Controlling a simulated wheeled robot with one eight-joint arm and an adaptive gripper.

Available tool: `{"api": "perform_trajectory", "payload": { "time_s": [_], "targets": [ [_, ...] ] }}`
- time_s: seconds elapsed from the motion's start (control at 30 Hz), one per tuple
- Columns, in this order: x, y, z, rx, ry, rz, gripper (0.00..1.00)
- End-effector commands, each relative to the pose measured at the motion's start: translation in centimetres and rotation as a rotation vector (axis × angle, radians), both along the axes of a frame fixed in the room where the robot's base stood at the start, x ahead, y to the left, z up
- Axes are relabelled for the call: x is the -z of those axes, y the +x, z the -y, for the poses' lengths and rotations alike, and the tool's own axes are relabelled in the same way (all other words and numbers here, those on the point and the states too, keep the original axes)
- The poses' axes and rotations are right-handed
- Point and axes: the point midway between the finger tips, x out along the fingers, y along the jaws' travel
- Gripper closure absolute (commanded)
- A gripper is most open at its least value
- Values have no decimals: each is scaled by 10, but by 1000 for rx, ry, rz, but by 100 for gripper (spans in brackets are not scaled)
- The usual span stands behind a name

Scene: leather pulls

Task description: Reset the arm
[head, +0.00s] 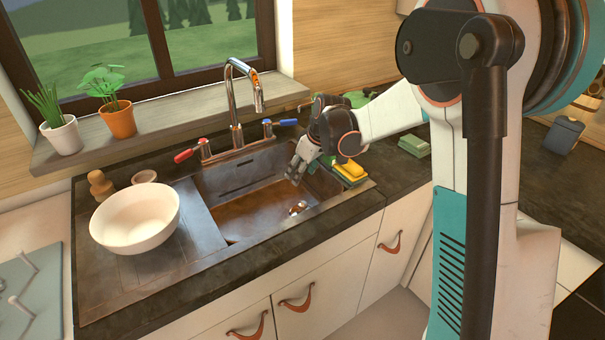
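My gripper (295,170) is at the end of my white arm, over the right side of the sink basin (235,215). Its fingers point down and to the left. It looks small in this view, and I cannot tell whether the fingers are apart or together. I see nothing held between them. My arm reaches in from the right, and its near links cover much of the right side of the picture.
A yellow sponge (350,170) lies on the counter close to my gripper. A chrome faucet (235,110) rises behind the sink. A white bowl (135,220) stands on the drainboard. Potted plants (118,118) stand on the sill. Leather pulls (296,300) mark the cabinets below.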

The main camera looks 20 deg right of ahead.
Motion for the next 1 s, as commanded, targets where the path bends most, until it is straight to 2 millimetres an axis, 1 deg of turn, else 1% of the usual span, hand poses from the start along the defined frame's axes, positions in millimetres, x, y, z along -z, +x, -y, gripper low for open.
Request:
{"api": "perform_trajectory", "payload": {
  "time_s": [0.3,0.37,0.47,0.57,0.7,0.8,1.0],
  "targets": [
    [-2,-1,0,3,-1,1,51],
    [-7,-5,0,9,-1,2,51],
    [-22,-18,-1,34,-2,8,51],
    [-45,-40,-2,76,-2,16,51],
    [-75,-76,-3,139,-1,33,51],
    [-93,-102,-4,186,1,47,51],
    [-119,-157,-5,274,9,75,51]
  ]
}}
